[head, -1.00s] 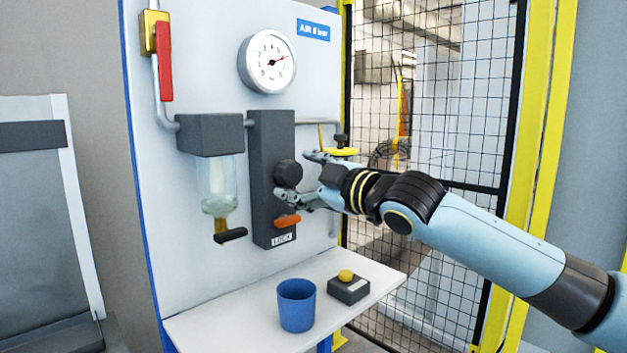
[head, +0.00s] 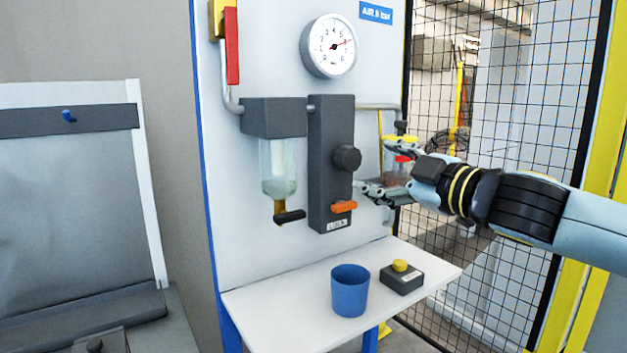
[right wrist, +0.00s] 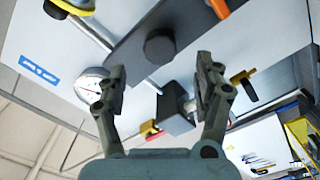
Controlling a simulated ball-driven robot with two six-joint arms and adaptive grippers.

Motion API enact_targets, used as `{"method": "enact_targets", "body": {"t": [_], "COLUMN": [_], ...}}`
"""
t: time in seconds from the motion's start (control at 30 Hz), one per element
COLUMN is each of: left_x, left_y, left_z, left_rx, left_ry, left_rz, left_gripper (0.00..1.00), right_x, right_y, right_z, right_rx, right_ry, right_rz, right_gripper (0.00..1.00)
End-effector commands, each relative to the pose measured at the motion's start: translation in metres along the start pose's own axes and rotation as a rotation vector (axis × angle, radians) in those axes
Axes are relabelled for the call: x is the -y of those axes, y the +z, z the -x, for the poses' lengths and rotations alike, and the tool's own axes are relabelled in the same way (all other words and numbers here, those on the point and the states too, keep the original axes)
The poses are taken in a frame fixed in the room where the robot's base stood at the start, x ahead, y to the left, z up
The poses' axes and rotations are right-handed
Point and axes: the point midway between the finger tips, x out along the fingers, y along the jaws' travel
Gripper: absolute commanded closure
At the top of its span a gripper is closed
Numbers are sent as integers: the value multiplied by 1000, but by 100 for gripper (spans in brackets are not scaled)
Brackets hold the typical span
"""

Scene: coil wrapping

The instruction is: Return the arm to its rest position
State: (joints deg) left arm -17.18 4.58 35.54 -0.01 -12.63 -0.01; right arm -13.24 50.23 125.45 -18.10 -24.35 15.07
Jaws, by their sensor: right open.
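My right gripper (head: 377,168) is open and empty, to the right of the dark regulator block (head: 329,190) on the panel. The block carries a round black knob (head: 347,158) and an orange lever (head: 344,207) above a small label. A gap shows between the fingertips and the knob. In the right wrist view both fingers of the gripper (right wrist: 158,88) are spread, with the knob (right wrist: 160,46) beyond them. My left gripper is not in view.
A white shelf (head: 270,315) holds a blue cup (head: 350,291) and a dark box with a yellow button (head: 401,274). The panel also carries a gauge (head: 333,46), a filter bowl (head: 278,168) and a red lever (head: 231,46). A mesh fence (head: 500,90) stands behind my right arm.

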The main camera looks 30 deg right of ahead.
Motion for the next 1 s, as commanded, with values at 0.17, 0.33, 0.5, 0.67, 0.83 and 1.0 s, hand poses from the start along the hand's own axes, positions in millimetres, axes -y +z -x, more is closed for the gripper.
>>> {"method": "enact_targets", "body": {"t": [0.17,0.33,0.5,0.67,0.83,1.0], "left_x": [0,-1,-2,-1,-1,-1], "left_y": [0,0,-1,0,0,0], "left_z": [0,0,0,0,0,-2], "left_rx": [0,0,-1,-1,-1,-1], "left_ry": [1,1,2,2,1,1], "left_rz": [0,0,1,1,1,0], "left_gripper": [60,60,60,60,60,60], "right_x": [2,42,128,188,234,271], "right_y": [2,37,83,91,82,67], "right_z": [1,27,99,162,217,264], "right_rx": [10,217,612,870,1062,1211], "right_ry": [0,-7,-106,-230,-362,-493], "right_rz": [-8,-154,-382,-514,-615,-691], "right_gripper": [31,31,31,31,31,31]}}
